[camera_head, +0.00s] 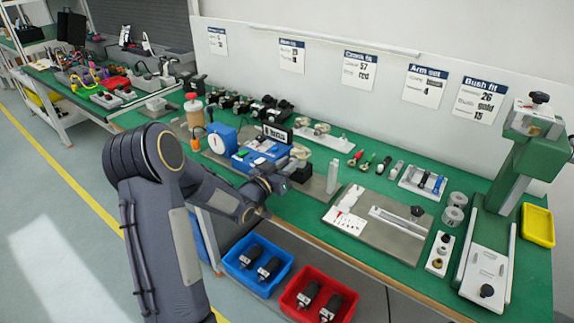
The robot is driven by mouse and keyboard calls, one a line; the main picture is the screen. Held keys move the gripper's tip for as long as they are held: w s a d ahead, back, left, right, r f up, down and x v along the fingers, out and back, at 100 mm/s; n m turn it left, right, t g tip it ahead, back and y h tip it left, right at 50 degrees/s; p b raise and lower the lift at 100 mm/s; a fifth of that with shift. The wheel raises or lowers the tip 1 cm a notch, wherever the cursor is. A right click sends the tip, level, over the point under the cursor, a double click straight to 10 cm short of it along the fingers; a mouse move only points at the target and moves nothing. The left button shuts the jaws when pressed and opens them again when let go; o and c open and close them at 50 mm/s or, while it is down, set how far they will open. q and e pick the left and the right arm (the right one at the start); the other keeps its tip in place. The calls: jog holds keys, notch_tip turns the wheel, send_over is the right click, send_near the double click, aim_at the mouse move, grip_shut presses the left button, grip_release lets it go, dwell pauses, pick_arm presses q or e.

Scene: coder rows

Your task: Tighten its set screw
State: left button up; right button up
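My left arm reaches in from the lower left, and its gripper (284,174) is over the green bench, close to the front of a blue device (258,152). The gripper is dark and small here, and its fingers blend with a dark block (301,171) beside it. I cannot tell whether it is open, shut or touching that block. No set screw can be made out at this size. My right gripper is not in view.
A grey plate (375,233) with a white board (345,222) lies right of the gripper. Blue (240,279) and red (292,309) bins holding dark motors sit below the bench's front edge.

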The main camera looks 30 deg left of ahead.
pick_arm(q)
grip_shut()
jog(key=shift+f+m+b, duration=0.2)
jog(key=shift+m+b, duration=0.2)
jog(key=shift+b, duration=0.5)
jog(key=m+b, duration=0.6)
jog(key=b, duration=0.4)
jog(key=shift+d+f, duration=0.1)
jog(key=shift+f, duration=0.05)
jog(key=m+b, duration=0.8)
jog(key=b, duration=0.1)
jog(key=shift+m, duration=0.3)
jog(key=m+b, duration=0.3)
jog(key=shift+m, duration=0.3)
jog(key=m+b, duration=0.2)
jog(key=m, duration=0.1)
jog(key=shift+m, duration=0.3)
jog(key=m+b, duration=0.2)
jog(key=m, duration=0.1)
jog(key=shift+m, duration=0.3)
jog(key=shift+m+b, duration=0.7)
jog(key=shift+m, duration=0.9)
